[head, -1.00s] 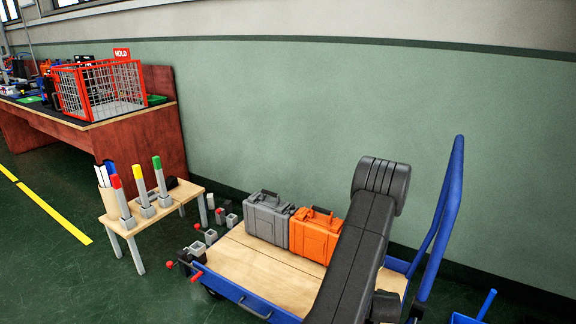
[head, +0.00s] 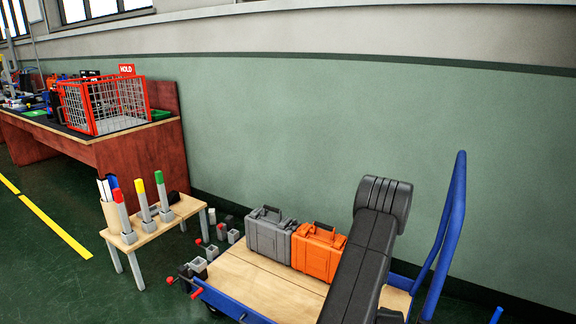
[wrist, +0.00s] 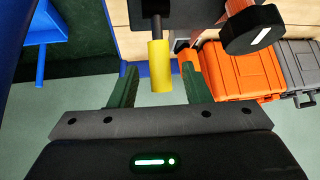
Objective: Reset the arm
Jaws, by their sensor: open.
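My arm (head: 365,255) reaches across the right of the head view, over the cart; the gripper itself is not visible there. In the wrist view my gripper (wrist: 158,70) has its two green fingers spread apart. A yellow cylinder (wrist: 160,72) on a dark shaft shows between the fingers, with a visible gap on each side. I cannot tell how near it is to the fingertips.
A blue-framed cart with a wooden deck (head: 258,290) carries a grey case (head: 268,236) and an orange case (head: 318,252). A small table (head: 150,232) holds colour-topped posts. A red wire cage (head: 105,103) stands on a bench behind. A black knob (wrist: 252,30) is near the gripper.

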